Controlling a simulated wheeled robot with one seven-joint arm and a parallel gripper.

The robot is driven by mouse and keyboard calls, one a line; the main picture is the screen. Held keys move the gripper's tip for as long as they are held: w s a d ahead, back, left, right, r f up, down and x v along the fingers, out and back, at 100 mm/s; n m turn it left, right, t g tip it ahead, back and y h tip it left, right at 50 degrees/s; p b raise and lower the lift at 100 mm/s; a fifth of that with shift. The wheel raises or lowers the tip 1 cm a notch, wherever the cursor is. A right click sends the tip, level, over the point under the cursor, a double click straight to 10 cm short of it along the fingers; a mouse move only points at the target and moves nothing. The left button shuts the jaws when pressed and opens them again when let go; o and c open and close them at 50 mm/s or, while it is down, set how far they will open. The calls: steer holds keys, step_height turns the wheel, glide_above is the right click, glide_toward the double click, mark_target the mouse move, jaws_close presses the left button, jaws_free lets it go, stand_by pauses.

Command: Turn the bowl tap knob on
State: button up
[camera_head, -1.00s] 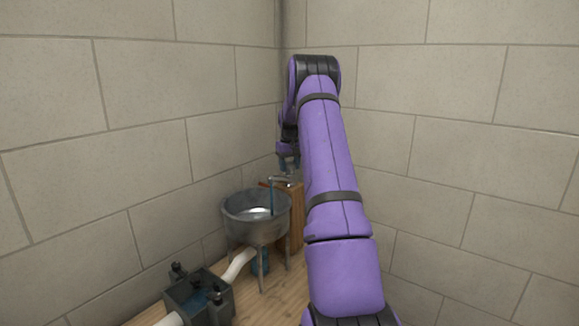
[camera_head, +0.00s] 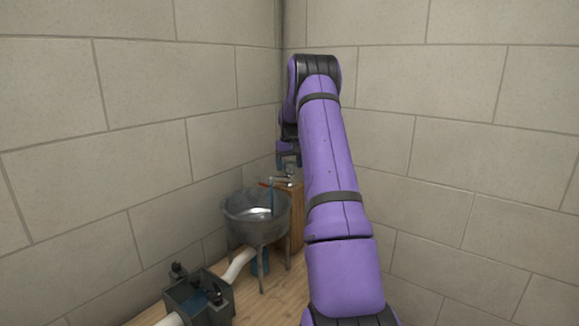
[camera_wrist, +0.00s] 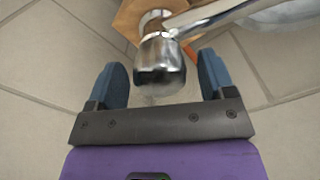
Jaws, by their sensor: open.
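The metal bowl (camera_head: 243,228) stands on legs in the corner. Its chrome tap (camera_head: 284,181) rises at the bowl's back right edge, by a wooden block. A thin bluish vertical streak hangs from the spout into the bowl; I cannot tell if it is water. My gripper (camera_head: 288,160) is just above the tap. In the wrist view, the chrome knob (camera_wrist: 160,62) with a dark end lies between the two blue fingertips of my open gripper (camera_wrist: 162,76). Gaps show on both sides of it. The chrome spout (camera_wrist: 205,14) runs off to the upper right.
The wooden block (camera_head: 297,215) stands behind the bowl. A white pipe (camera_head: 238,264) runs from under the bowl to a dark box with black knobs (camera_head: 199,298) on the wooden board. Block walls close in on both sides behind the tap.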

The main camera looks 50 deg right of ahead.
mark_target(289, 162)
step_height(289, 162, up, 10)
steer(key=shift+r, duration=0.2)
stand_by(0.4)
steer(key=shift+a+r, duration=0.1)
steer(key=shift+a, duration=0.05)
steer(key=s+a+r+n+t, duration=0.15)
steer(key=a+r, duration=0.35)
steer(key=a, duration=0.6)
steer(key=s+a+r+h, duration=0.15)
steer(key=a+r, duration=0.25)
steer(key=a, duration=0.6)
steer(key=s+a+r+n+t+y, duration=0.15)
steer(key=a+r, duration=0.35)
steer(key=a, duration=0.6)
steer(key=s+a+n, duration=0.1)
steer(key=s+a, duration=1)
steer(key=a, duration=0.2)
steer(key=s+a+f+n+t, duration=0.1)
steer(key=s+a+f, duration=0.3)
steer(key=s, duration=0.3)
steer(key=s+a+f+t, duration=0.1)
steer(key=s+a+f, duration=0.2)
steer(key=s, duration=0.5)
steer(key=shift+a+f+n, duration=0.35)
steer(key=shift+a+n, duration=0.05)
steer(key=shift+a, duration=0.2)
